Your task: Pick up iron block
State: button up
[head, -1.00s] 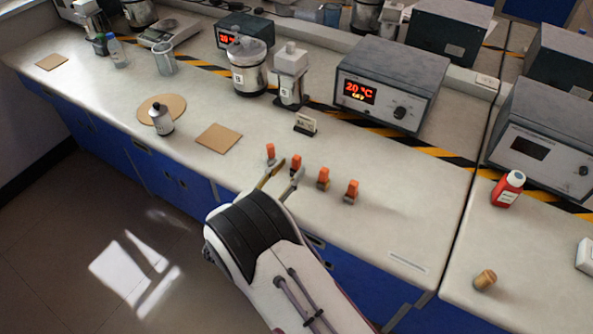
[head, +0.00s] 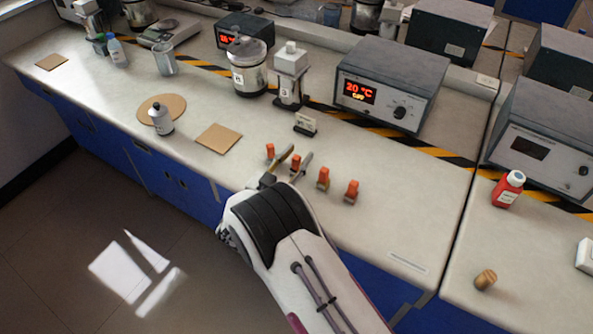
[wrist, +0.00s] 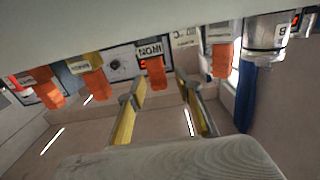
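Several small metal blocks with orange tops stand in a row near the bench's front edge. The iron block (head: 295,162) is second from the left in the head view; in the wrist view its label reads IRON upside down (wrist: 151,50), with the orange part (wrist: 152,74) below it. My gripper (head: 299,155) is open, its fingers on either side of the iron block in the head view. In the wrist view, my gripper (wrist: 158,88) shows two separated fingers with the block's orange part between them. Contact cannot be told.
Neighbouring blocks stand close by, one to the left (head: 270,152) and two to the right (head: 323,179) (head: 352,191). A small sign (head: 305,125) stands behind. A brown square pad (head: 219,138) lies to the left. The bench right of the row is clear.

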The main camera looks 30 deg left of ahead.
aim_at(296, 157)
grip_shut()
jog(key=shift+r, duration=0.1)
dwell(0.3)
jog(key=shift+r, duration=4.9)
